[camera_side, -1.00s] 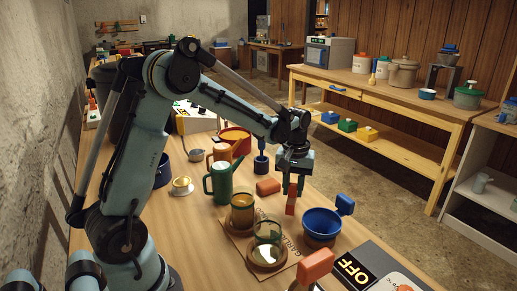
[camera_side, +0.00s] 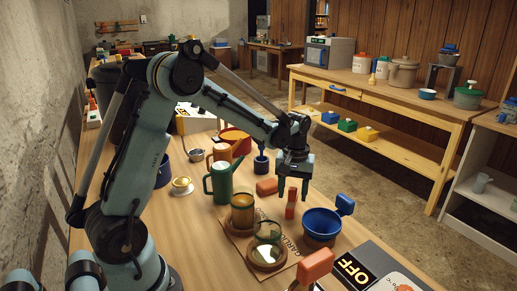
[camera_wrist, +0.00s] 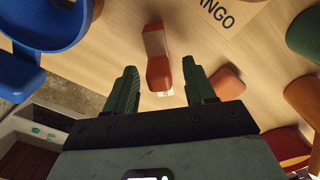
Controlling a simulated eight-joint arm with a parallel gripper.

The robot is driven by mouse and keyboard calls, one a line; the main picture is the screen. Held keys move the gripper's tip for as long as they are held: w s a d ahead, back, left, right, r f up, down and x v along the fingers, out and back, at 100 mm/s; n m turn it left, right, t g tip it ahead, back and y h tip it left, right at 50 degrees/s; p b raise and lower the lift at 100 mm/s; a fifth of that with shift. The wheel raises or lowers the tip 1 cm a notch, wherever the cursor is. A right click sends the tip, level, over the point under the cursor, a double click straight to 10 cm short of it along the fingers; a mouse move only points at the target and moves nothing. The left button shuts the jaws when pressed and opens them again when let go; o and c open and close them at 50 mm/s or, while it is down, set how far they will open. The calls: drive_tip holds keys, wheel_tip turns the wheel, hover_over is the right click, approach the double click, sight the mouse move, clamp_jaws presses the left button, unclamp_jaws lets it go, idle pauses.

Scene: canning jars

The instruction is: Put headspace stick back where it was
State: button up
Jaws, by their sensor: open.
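A slim orange-red piece, which looks like the headspace stick (camera_side: 291,204), is below my gripper (camera_side: 293,194) in the side view. In the wrist view the stick (camera_wrist: 160,73) shows an orange-red end and a paler part, between and beyond my open fingers (camera_wrist: 162,88). Clear gaps show on both sides, so the fingers do not grip it. I cannot tell whether it stands upright or lies on the table.
A blue funnel-like bowl (camera_side: 321,224) stands close to the right. An orange-red block (camera_side: 267,187) lies to the left. A green jug (camera_side: 220,184), an amber jar (camera_side: 242,212) and a clear jar (camera_side: 267,243) are further left and nearer the camera. A dark OFF panel (camera_side: 359,268) is at front right.

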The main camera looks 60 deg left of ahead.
sight(293, 187)
wheel_tip(293, 187, up, 12)
drive_tip(key=s+d+f+m+t, duration=0.2)
drive_tip(key=s+d+m+t, duration=0.5)
drive_tip(key=s, duration=0.6)
drive_tip(key=shift+s+d+m, duration=0.2)
drive_tip(key=shift+d+m, duration=0.8)
drive_tip(key=shift+d, duration=0.65)
